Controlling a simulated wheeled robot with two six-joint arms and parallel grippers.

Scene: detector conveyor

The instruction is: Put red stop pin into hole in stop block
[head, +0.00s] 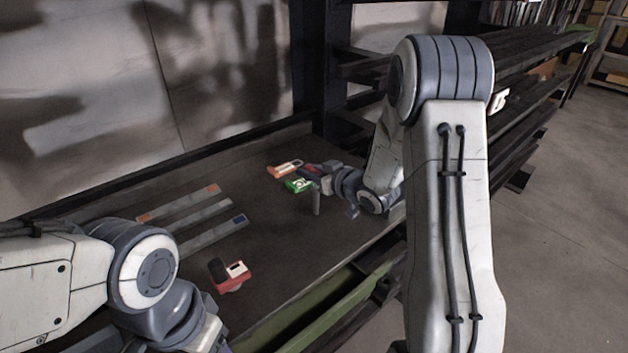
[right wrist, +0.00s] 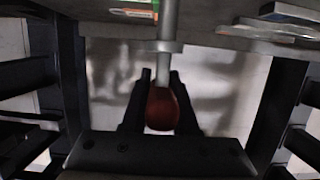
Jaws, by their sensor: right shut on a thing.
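The red stop pin has a round dark-red head (right wrist: 162,109) and a long grey metal shaft (right wrist: 166,22). My right gripper (right wrist: 161,88) is shut on the red head. The shaft runs away from the gripper, past a grey collar-like band, to the top of the right wrist view. In the head view my right gripper (head: 322,182) is above the far part of the dark conveyor, and the grey shaft (head: 316,203) points down. I cannot make out the stop block or its hole clearly. Of my left arm only links show, and its fingers are out of frame.
An orange-and-white detector (head: 285,169) and a green one (head: 298,185) lie close beside the right gripper. A red-and-white detector with a black part (head: 236,272) lies nearer. Grey strips with orange and blue ends (head: 215,234) lie on the left. The middle of the conveyor (head: 285,240) is clear.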

